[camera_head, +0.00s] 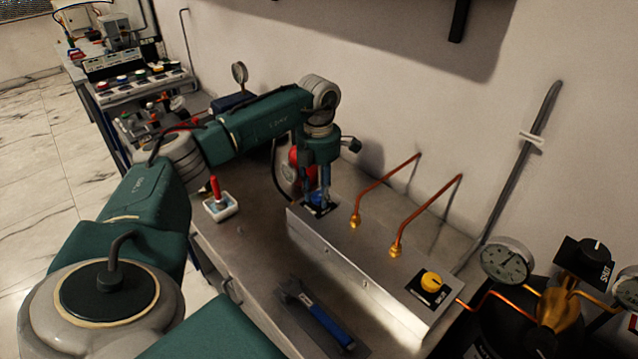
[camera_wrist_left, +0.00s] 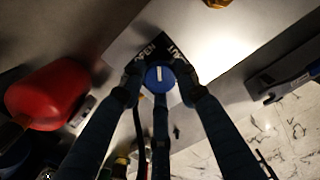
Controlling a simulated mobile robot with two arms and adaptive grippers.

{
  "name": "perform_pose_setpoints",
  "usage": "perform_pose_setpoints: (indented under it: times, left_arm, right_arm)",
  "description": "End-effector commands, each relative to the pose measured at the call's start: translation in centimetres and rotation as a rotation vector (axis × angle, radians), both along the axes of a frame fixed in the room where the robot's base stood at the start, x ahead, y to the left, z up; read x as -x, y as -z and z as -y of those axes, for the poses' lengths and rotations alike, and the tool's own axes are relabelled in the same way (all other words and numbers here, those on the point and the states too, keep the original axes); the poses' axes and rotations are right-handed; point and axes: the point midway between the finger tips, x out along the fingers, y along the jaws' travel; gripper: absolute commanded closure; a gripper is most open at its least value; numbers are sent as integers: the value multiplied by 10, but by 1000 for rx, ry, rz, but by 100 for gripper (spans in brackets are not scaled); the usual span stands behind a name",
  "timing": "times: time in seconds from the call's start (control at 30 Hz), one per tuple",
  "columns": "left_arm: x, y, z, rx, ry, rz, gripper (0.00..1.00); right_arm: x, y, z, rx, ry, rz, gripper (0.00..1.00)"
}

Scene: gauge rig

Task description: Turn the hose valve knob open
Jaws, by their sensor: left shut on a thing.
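A blue round knob (camera_wrist_left: 158,74) with a white pointer line sits on a black label plate (camera_wrist_left: 177,47). The plate reads OPEN on the left and a partly covered word ending in UT on the right. The pointer lies between the two words in the wrist view. My left gripper (camera_wrist_left: 160,88) has its fingers around the knob, shut on it. In the head view my left gripper (camera_head: 319,192) reaches down from above onto the same knob (camera_head: 317,199), mostly hidden by the fingers, at the far end of the metal box (camera_head: 345,265). My right gripper is not in view.
A yellow knob (camera_head: 431,281) is at the box's near end. Two copper pipes (camera_head: 385,182) rise from the box to the wall. A red rounded object (camera_wrist_left: 48,94) stands close beside my gripper. A blue-handled tool (camera_head: 327,322) lies in front.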

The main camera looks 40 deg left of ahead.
Motion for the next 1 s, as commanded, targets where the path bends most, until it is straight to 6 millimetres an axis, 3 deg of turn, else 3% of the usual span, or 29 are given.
perform_pose_setpoints:
  times: [0.5, 1.0]
  left_arm:
    - [2, 0, -1, -5, -458, -6, 96]
    - [2, 1, 0, -5, -664, -7, 96]
  right_arm:
    - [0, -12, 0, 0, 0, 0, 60]
    - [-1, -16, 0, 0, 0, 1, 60]
